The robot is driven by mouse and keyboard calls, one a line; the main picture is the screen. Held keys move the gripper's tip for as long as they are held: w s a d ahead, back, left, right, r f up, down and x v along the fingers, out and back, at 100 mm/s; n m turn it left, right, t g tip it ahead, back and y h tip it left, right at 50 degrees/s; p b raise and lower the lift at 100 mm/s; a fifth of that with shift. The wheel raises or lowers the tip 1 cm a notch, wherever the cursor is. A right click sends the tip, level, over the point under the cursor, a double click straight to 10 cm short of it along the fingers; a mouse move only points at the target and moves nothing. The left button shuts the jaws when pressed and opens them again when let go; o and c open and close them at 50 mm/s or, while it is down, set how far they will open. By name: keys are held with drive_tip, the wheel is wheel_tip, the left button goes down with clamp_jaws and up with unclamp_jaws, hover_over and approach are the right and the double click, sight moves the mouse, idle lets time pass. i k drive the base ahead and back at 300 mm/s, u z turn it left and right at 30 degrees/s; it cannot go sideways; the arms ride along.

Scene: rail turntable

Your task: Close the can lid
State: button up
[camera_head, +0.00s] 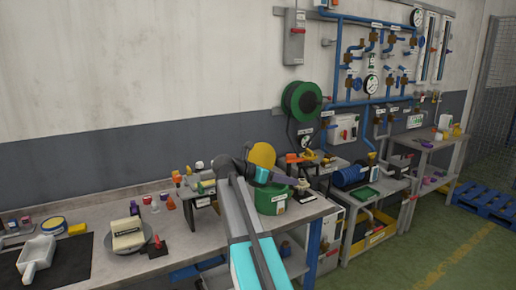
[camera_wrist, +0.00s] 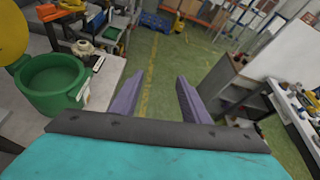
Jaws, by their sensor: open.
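A green can (camera_head: 271,204) stands on the workbench, just beyond the end of my arm. Its round yellow lid (camera_head: 262,155) stands raised at the can's back edge. In the wrist view the open can (camera_wrist: 52,84) is at the left, with its inside showing, and part of the yellow lid (camera_wrist: 10,32) shows at the upper left edge. My gripper (camera_wrist: 157,80) is open and empty, with its two purple fingers apart over the floor, to the right of the can. In the head view my gripper (camera_head: 291,183) is in front of the can and lid and hides part of them.
The workbench (camera_head: 185,238) holds a scale (camera_head: 128,237), a white scoop (camera_head: 36,255) and several small bottles to the left. An orange-topped device (camera_head: 303,160) stands behind the can. Blue pipes and gauges cover the wall.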

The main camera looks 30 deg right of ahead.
sight(263, 154)
drive_tip(key=i, duration=1.4)
drive_tip(key=u, duration=0.05)
